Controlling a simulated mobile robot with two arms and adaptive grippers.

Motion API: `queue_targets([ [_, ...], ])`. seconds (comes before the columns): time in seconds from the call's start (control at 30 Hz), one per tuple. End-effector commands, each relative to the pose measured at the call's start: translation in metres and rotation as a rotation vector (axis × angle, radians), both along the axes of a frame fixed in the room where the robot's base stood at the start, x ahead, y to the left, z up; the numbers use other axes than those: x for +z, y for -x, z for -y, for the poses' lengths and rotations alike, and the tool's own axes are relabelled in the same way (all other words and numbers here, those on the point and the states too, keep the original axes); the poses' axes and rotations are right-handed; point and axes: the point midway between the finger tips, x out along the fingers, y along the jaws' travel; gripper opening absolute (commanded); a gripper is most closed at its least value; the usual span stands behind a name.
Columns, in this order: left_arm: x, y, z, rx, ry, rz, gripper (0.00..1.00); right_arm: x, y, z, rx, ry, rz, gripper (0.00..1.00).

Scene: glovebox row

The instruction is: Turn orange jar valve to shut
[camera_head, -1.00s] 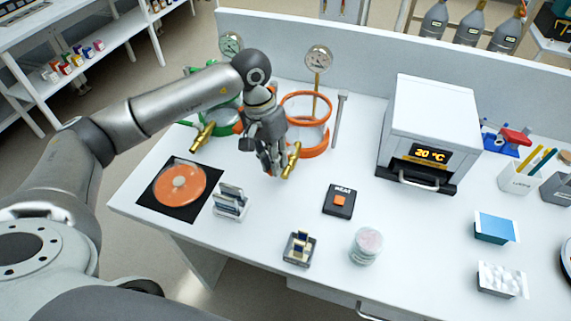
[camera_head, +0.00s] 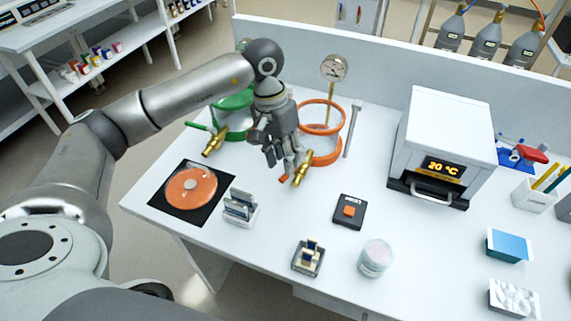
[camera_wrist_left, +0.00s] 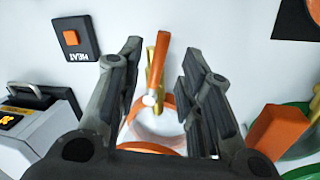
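The orange jar (camera_head: 321,147) is clear with orange rings and stands at the back of the bench. Its brass valve (camera_head: 301,174) points toward the front, and the tip of an orange handle (camera_head: 284,179) shows beside it. In the left wrist view the orange handle (camera_wrist_left: 162,52) lies close along the brass valve body (camera_wrist_left: 150,78), between my finger pads. My left gripper (camera_head: 282,162) points down at the valve. In the left wrist view its fingers (camera_wrist_left: 158,70) are apart, with gaps on both sides of the handle. My right gripper is out of view.
A green jar (camera_head: 232,105) with its own brass valve (camera_head: 214,141) stands just left, partly behind my arm. A gauge (camera_head: 333,68) and a metal rod (camera_head: 352,128) stand behind and right. A slide rack (camera_head: 240,208) and HEAT button box (camera_head: 349,211) lie in front.

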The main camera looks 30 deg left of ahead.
Motion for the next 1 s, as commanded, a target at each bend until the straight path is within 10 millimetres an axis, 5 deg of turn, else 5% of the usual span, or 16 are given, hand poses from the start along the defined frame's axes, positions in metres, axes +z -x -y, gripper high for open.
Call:
queue_targets([
  [0.2, 0.049, -0.003, -0.009, 0.001, 0.0, 0.006, 0.34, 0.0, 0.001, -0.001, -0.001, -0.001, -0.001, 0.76],
  [0.4, 0.077, -0.003, -0.015, 0.003, 0.0, 0.003, 0.34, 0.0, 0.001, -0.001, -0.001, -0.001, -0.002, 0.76],
  [0.8, 0.086, -0.003, -0.017, 0.001, 0.0, 0.0, 0.34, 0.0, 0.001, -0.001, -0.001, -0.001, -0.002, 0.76],
  [1.0, 0.086, -0.003, -0.014, 0.065, -0.007, -0.014, 0.1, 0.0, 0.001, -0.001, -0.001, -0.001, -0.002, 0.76],
])
